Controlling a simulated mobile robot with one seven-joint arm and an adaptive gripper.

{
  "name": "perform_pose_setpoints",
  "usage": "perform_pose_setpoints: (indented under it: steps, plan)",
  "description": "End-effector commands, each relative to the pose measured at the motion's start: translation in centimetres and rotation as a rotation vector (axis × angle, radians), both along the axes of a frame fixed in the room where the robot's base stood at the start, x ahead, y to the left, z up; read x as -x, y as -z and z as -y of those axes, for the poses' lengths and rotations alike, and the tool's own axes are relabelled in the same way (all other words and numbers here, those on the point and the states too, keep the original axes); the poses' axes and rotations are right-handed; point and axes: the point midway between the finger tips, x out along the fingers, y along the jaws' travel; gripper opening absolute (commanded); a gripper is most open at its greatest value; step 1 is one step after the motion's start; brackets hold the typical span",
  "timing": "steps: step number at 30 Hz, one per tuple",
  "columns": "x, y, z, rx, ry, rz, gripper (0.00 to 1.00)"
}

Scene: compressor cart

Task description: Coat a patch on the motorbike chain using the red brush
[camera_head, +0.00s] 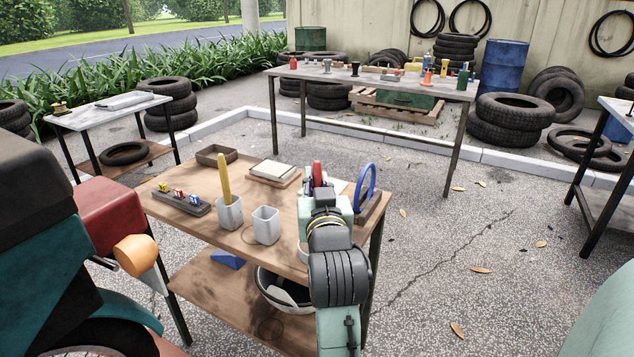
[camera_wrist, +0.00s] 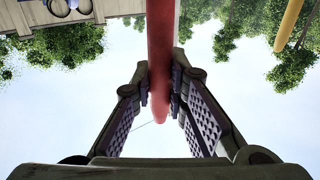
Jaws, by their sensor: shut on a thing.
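My gripper (camera_head: 319,188) is over the right part of the wooden cart top, seen from behind in the head view. In the wrist view my gripper (camera_wrist: 162,85) is closed on the red handle of the brush (camera_wrist: 160,50), which runs between the two fingers. A red end of the brush (camera_head: 317,172) shows above my gripper in the head view. Its bristles are hidden. The teal and red motorbike (camera_head: 105,215) stands at the left edge. I cannot see its chain.
The cart top (camera_head: 205,238) holds a grey cup (camera_head: 230,213) with a yellow handle (camera_head: 224,175), an empty-looking cup (camera_head: 266,226), a tray of small coloured pieces (camera_head: 181,202) and a blue ring (camera_head: 366,188). A long table (camera_head: 375,82) stands behind. Open paving lies to the right.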

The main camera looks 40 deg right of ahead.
Motion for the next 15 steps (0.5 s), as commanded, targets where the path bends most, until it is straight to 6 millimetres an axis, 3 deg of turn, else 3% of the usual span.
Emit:
perform_pose_setpoints:
  steps: [15]
  plan:
    - [0.0,0.68,0.0,0.0,0.0,0.0,0.0]
